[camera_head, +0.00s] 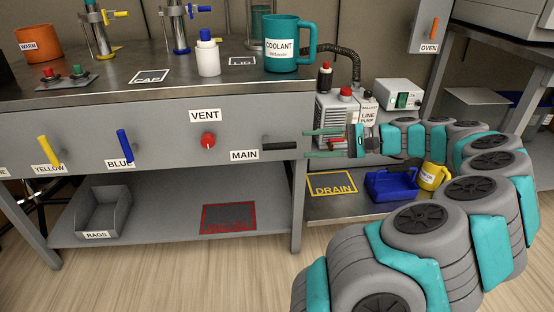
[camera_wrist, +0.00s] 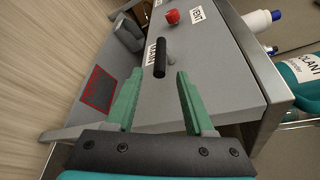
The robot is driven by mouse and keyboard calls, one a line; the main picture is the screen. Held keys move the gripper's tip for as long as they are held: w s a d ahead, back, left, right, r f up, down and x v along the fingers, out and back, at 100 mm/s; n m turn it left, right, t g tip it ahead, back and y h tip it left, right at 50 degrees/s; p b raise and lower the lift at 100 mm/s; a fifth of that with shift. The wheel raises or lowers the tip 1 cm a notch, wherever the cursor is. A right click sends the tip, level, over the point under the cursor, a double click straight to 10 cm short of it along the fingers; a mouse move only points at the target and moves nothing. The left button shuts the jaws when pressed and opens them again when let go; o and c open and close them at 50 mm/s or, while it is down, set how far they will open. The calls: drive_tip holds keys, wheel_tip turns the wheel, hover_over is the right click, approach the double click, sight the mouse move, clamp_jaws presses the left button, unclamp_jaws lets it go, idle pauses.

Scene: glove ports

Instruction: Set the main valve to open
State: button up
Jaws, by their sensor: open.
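The main valve (camera_head: 280,146) is a black lever handle on the grey front panel, just right of the MAIN label (camera_head: 244,155). In the head view the lever lies horizontal. In the wrist view the lever (camera_wrist: 160,58) stands between and beyond my two green fingertips. My gripper (camera_head: 322,143) is open and empty, just right of the lever's end; it also shows in the wrist view (camera_wrist: 155,83). I see no contact between fingers and lever.
On the same panel are a red VENT knob (camera_head: 208,141), a blue lever (camera_head: 125,146) and a yellow lever (camera_head: 48,151). A teal coolant mug (camera_head: 288,45) stands on the bench above. The line pump (camera_head: 340,108) and blue container (camera_head: 391,184) are close to my arm.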

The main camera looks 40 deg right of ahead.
sight(295, 145)
drive_tip(key=shift+x, duration=3.75)
drive_tip(key=shift+f, duration=0.1)
clamp_jaws()
